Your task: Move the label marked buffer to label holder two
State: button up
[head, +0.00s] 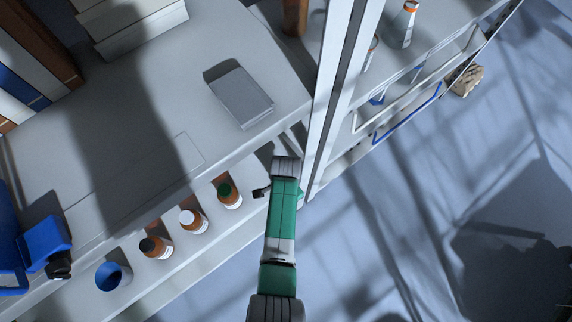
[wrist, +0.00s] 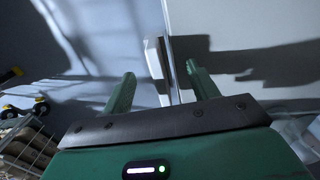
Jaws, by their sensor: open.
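My gripper shows in the wrist view (wrist: 160,70) with its two green fingers spread apart. A small white block-like piece (wrist: 153,57) stands beyond and between the fingertips, beside a thin upright edge. I cannot tell whether it is a label or a holder, or whether a finger touches it. In the head view my green and grey arm reaches up to the shelf front near the white upright post, and the fingers cannot be made out. No label marked buffer and no numbered label holder can be read in either view.
Bottles with green (head: 228,194), white (head: 192,221) and black (head: 156,247) caps stand on the lower shelf beside a blue-lined cup (head: 113,276). A grey box (head: 238,96) lies on the upper surface. A white post (head: 331,90) rises right of my arm.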

jog(key=shift+r+p, duration=2.5)
jog(key=shift+r, duration=0.2)
jog(key=shift+f, duration=0.1)
notch_tip(320, 180, up, 8)
jog(key=p, duration=0.3)
